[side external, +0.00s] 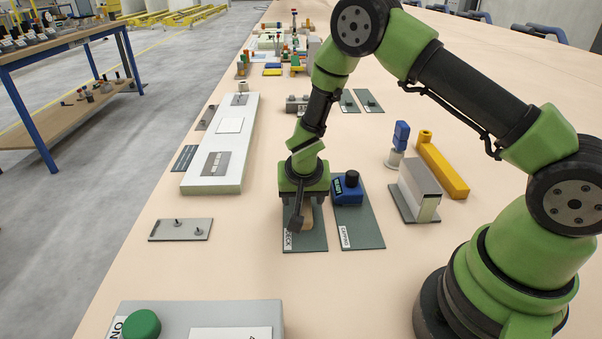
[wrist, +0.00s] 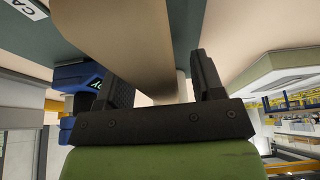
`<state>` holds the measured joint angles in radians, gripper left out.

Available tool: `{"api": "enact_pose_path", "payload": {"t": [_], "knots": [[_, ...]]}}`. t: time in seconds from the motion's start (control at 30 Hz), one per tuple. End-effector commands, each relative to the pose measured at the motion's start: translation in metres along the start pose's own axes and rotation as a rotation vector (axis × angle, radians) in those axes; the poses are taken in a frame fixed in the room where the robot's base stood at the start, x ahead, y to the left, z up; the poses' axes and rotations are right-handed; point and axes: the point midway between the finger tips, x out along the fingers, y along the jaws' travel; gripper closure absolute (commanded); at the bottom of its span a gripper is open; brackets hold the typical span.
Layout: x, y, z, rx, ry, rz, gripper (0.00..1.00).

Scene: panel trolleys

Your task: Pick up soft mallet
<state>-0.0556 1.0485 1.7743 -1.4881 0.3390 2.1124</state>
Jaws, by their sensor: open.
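A tan, wood-coloured piece (side external: 308,216), which looks like part of the soft mallet, stands over a grey-green plate (side external: 312,240) with a partly hidden label. My gripper (side external: 304,208) points down over this plate and hides much of the piece. In the wrist view my gripper (wrist: 165,85) has its two dark fingers spread apart. The tan piece (wrist: 125,35) fills the upper middle there and reaches down between the fingers. A gap shows beside the right finger; contact at the left finger cannot be told. The rest of the mallet is hidden.
A blue device with a black knob (side external: 348,188) sits on a neighbouring plate (side external: 360,232), close to the right of my gripper. Further right are a grey metal block (side external: 419,188) and a yellow bar (side external: 443,170). A long white panel (side external: 223,145) lies left.

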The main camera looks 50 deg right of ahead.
Motion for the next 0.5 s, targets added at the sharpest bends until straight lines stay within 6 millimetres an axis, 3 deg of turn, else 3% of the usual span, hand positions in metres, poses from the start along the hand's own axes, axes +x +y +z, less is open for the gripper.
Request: {"api": "enact_pose_path", "payload": {"t": [0.23,0.5], "knots": [[0.0024,-0.0002,-0.0003,0.0,0.001,-0.001,0.38],[0.0021,-0.0002,-0.0002,0.0,0.001,-0.001,0.98]]}}
